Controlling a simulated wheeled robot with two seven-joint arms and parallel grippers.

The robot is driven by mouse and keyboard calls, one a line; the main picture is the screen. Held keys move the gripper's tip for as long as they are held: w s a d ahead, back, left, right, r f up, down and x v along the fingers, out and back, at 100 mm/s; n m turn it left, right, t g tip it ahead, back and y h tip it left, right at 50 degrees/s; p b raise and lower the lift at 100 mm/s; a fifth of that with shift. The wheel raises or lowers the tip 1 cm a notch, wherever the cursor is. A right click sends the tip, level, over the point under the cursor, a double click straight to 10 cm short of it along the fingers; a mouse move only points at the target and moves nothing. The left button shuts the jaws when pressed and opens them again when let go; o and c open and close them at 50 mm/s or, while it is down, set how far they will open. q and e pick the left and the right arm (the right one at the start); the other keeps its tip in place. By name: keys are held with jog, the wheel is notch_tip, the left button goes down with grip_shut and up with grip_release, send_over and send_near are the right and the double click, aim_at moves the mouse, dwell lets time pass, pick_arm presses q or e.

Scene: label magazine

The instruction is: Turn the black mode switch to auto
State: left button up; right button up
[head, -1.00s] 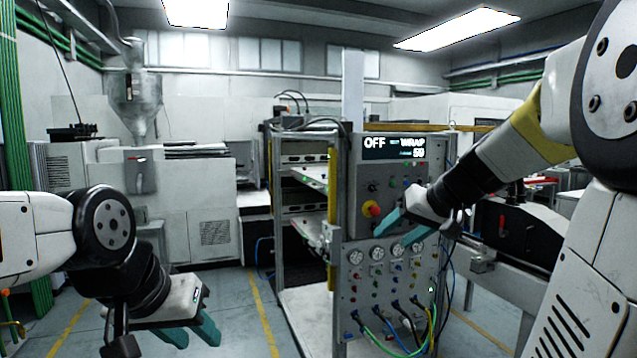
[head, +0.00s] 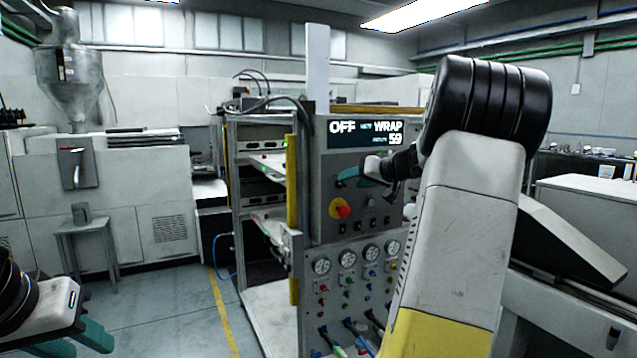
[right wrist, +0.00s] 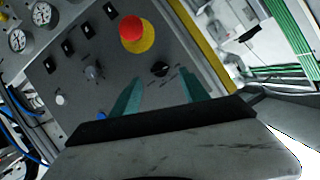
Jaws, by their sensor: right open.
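The black mode switch (right wrist: 160,69) is a round knob on the grey control panel (right wrist: 115,60), with small markings around it. In the right wrist view it sits just beyond and between the fingertips of my right gripper (right wrist: 161,82), which is open and empty. In the head view that gripper (head: 357,179) is at the panel front, below the display (head: 366,134), which reads OFF and WRAP 59. I cannot make out the switch there; the gripper seems to cover it. My left gripper (head: 78,338) is low at the left edge, open and empty.
A red emergency stop button (head: 343,211) on a yellow base is below the right gripper; it also shows in the right wrist view (right wrist: 131,28). Gauges (head: 347,259) and hoses are lower on the cabinet. A yellow post (head: 292,215) stands left of the panel.

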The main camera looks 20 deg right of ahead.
aim_at(343, 183)
jog(key=shift+x, duration=1.8)
grip_shut()
